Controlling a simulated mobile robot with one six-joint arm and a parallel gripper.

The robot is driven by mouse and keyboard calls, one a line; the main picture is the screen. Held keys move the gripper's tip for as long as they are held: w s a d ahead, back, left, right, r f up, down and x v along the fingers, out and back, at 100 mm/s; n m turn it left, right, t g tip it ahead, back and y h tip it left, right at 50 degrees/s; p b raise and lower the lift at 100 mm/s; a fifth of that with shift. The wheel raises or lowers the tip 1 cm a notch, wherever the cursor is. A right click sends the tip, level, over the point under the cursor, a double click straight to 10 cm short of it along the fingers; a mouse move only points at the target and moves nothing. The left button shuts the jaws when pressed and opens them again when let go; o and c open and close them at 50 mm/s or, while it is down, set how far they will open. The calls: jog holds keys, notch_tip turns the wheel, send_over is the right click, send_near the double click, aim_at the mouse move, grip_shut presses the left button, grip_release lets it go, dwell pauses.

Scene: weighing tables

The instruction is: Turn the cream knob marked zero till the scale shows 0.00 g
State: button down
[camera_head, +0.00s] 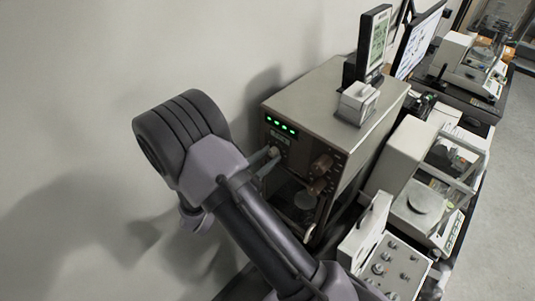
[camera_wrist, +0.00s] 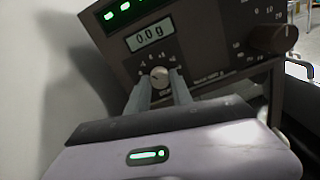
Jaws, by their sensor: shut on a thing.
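The cream knob (camera_wrist: 159,76) is on the brown front panel of the scale (camera_wrist: 205,50), with a ring of small marks around it. My gripper (camera_wrist: 160,88) is shut on the knob, one finger on each side. In the head view my gripper (camera_head: 265,160) reaches the left part of the scale's front (camera_head: 290,153), and its fingers partly hide the knob. The small display (camera_wrist: 150,34) above the knob appears to read 0.0 g; a further digit cannot be made out. Green lit figures (camera_wrist: 125,10) show above it, cut off at the picture's edge.
Brown knobs (camera_head: 321,164) sit right of the cream knob; one also shows in the wrist view (camera_wrist: 275,38). A tablet-like display (camera_head: 374,42) and a small white box (camera_head: 357,102) are on top. Balances (camera_head: 405,150) and a control box (camera_head: 395,262) stand right. A bare wall is left.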

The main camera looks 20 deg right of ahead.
jog(key=shift+n, duration=0.3)
jog(key=c, duration=1.1)
grip_release()
jog(key=shift+c, duration=0.2)
jog(key=v, duration=1.7)
jog(key=shift+a, duration=0.25)
jog(key=shift+s, duration=0.1)
